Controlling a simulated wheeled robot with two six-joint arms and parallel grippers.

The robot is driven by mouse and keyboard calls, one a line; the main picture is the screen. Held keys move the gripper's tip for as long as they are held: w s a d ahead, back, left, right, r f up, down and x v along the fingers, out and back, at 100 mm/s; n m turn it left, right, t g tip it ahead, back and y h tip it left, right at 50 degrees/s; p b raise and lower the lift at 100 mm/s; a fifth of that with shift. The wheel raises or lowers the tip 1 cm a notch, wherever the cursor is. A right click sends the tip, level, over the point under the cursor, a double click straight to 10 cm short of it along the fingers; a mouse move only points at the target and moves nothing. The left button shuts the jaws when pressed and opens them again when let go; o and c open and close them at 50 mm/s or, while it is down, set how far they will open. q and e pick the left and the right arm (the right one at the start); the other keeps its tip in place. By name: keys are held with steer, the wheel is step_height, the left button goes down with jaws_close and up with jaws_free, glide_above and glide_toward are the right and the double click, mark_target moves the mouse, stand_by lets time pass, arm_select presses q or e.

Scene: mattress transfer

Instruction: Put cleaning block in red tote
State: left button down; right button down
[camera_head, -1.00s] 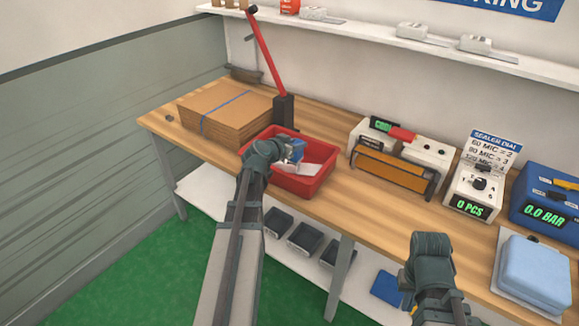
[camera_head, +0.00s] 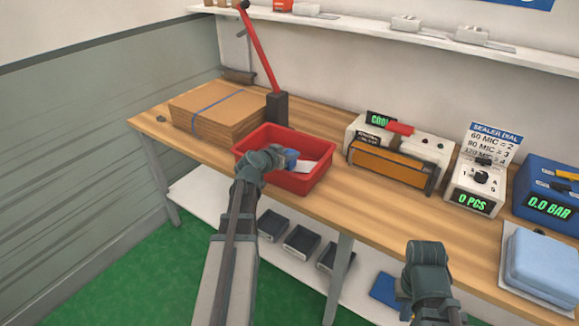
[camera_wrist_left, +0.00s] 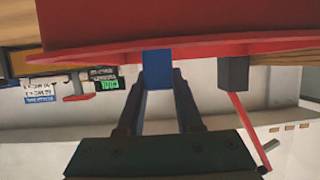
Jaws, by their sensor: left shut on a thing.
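The red tote (camera_head: 262,138) stands on the wooden bench, with a white piece (camera_head: 314,167) showing inside it. My left gripper (camera_head: 287,160) is over the tote's near-left part, low at its rim. It is shut on a small blue block (camera_wrist_left: 157,68), seemingly the cleaning block, which shows between the fingers in the left wrist view. In the head view the wrist hides most of the block. The tote wall (camera_wrist_left: 150,30) spans the top of the wrist view. My right arm's dark end is in front of the bench at lower right; its fingers cannot be made out.
A cardboard stack (camera_head: 218,112) lies left of the tote, and a red-levered press (camera_head: 277,107) stands behind it. A sealer (camera_head: 390,160) is close on the right. A dial box (camera_head: 474,190) and a light-blue pad (camera_head: 541,265) are further right. Dark bins (camera_head: 301,240) sit on the lower shelf.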

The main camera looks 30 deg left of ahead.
mark_target(290, 162)
arm_select(q)
steer(key=shift+f+b, duration=1.7)
steer(key=shift+f, duration=0.15)
steer(key=shift+f, duration=0.2)
steer(key=c, duration=0.6)
jaws_free()
steer(key=shift+r, duration=0.1)
steer(key=shift+s+r, duration=0.1)
steer(key=shift+r, duration=0.2)
steer(key=p+v, duration=0.4)
steer(key=v, duration=0.7)
steer(key=shift+s+r+p, duration=0.1)
steer(key=shift+s+p, duration=0.2)
steer(key=shift+s, duration=0.05)
